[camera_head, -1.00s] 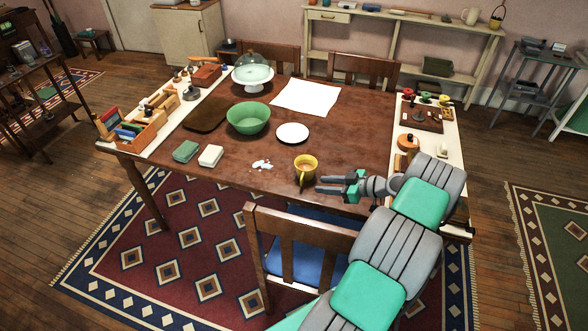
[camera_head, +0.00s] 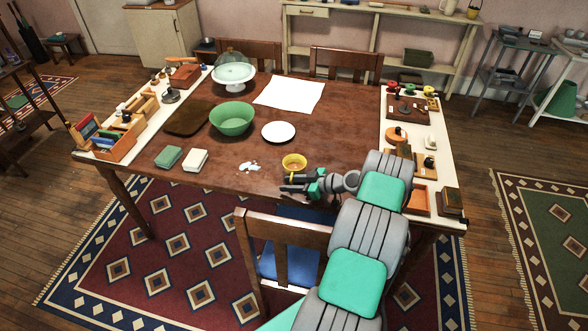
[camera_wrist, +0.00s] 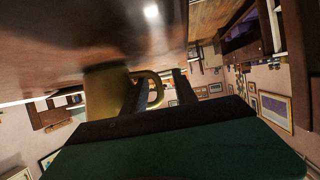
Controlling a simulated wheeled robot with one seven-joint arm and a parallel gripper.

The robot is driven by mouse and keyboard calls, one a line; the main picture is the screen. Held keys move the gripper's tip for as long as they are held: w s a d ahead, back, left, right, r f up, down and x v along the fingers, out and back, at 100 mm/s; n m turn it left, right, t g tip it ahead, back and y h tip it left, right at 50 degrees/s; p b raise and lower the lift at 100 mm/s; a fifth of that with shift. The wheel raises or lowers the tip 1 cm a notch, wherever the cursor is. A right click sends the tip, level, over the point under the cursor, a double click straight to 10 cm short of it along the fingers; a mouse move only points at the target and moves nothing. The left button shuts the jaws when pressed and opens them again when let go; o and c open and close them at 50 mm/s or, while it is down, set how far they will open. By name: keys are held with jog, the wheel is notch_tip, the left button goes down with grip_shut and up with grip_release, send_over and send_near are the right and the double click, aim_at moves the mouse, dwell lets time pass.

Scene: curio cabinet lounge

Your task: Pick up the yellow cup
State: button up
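The yellow cup (camera_head: 294,160) stands upright near the front edge of the wooden table, its handle toward the front. My gripper (camera_head: 283,186) is low over the table edge, just in front of the cup and at its handle. In the wrist view the cup (camera_wrist: 106,92) shows dark, with its looped handle (camera_wrist: 157,88) between the two spread fingers of my gripper (camera_wrist: 157,96). The fingers look apart from each other. I cannot tell whether either touches the handle. The lower part of the cup's handle is hidden by the gripper in the head view.
White scraps (camera_head: 249,167) lie left of the cup. A white plate (camera_head: 278,132) and green bowl (camera_head: 231,120) stand behind. A wooden chair (camera_head: 285,238) is tucked against the front edge below my arm. Small trays and items line the right strip (camera_head: 440,150).

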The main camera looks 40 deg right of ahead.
jog(key=shift+d, duration=0.1)
jog(key=shift+c, duration=0.2)
grip_shut()
dwell(1.0)
